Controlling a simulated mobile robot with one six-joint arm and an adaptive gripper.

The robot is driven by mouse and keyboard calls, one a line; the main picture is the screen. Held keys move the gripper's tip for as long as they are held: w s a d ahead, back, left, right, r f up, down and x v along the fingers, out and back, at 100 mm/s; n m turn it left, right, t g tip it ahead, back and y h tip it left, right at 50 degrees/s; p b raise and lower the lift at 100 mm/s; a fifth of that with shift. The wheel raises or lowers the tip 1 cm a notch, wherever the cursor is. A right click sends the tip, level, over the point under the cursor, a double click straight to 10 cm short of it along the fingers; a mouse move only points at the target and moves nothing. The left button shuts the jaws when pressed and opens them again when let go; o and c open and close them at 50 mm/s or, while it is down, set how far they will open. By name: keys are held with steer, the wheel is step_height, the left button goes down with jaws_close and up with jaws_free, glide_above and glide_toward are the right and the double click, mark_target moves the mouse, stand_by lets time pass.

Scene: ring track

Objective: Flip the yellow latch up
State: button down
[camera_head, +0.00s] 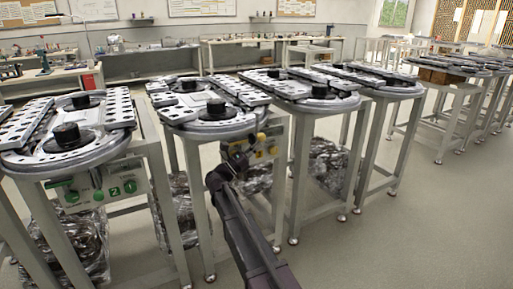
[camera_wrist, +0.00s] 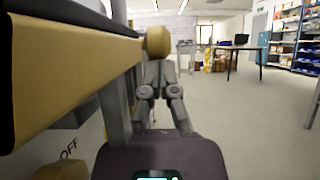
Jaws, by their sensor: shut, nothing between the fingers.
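A rounded yellow knob (camera_wrist: 158,42), which looks like the end of the yellow latch, shows in the wrist view just beyond my fingertips. My gripper (camera_wrist: 160,75) is shut and empty. It is beside the front of a yellow-tan control box, close under the knob; I cannot tell whether they touch. In the head view, a small yellow knob (camera_head: 261,137) shows on the box (camera_head: 268,150) under the second ring track's table. My gripper (camera_head: 236,150) is at the box's left side and hides part of it. The latch's base is hidden.
The box's yellow face (camera_wrist: 90,80) and a grey post fill the left of the wrist view, with the word OFF below. Grey table legs stand close to my arm. The floor at right (camera_head: 400,235) is clear.

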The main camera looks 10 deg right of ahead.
steer(key=shift+f, duration=0.15)
steer(key=d+f+b+v, duration=0.1)
steer(key=f+b+v, duration=0.1)
steer(key=b+v, duration=0.7)
steer(key=v, duration=0.3)
steer(key=shift+a+f, duration=0.15)
steer(key=shift+f, duration=0.15)
steer(key=shift+w, duration=0.1)
